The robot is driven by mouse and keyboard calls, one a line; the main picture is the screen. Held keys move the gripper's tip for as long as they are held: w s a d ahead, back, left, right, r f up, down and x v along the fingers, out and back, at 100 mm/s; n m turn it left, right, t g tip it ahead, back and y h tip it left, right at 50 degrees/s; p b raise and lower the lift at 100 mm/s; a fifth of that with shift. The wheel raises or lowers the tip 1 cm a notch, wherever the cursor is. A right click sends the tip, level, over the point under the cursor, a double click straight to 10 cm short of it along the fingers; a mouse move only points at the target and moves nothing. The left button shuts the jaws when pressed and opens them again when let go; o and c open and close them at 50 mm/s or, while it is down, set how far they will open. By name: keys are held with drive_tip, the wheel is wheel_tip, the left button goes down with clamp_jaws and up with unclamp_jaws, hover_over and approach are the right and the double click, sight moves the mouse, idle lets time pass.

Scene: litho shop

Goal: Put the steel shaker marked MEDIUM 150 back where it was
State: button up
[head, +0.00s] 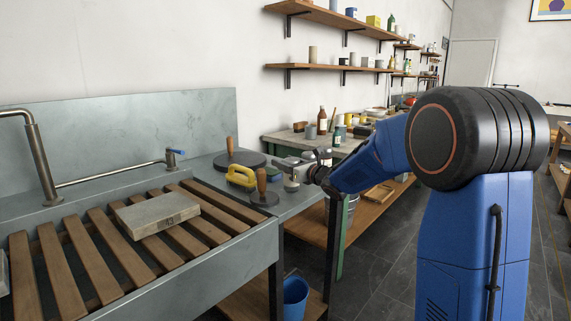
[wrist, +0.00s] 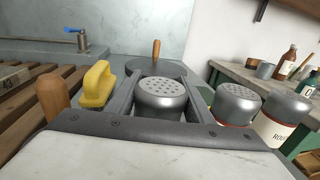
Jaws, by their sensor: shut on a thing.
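My gripper (wrist: 160,88) is shut on a steel shaker (wrist: 162,95) with a perforated domed top, which stands between the two fingers in the wrist view. Its label is hidden, so I cannot read its marking. Two more steel shakers with perforated tops are just right of the gripper: one with a red band (wrist: 238,103) and one with a white label starting "RO" (wrist: 285,118). In the head view my gripper (head: 300,166) is over the right end of the sink's grey ledge, and a small pale round thing (head: 291,185) shows below it.
A stone slab (head: 157,214) lies on the wooden slats. A bench with bottles (head: 322,120) stands behind.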

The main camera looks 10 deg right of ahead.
drive_tip(key=shift+f, duration=0.1)
drive_tip(key=o, duration=1.1)
drive_tip(key=shift+c, duration=0.2)
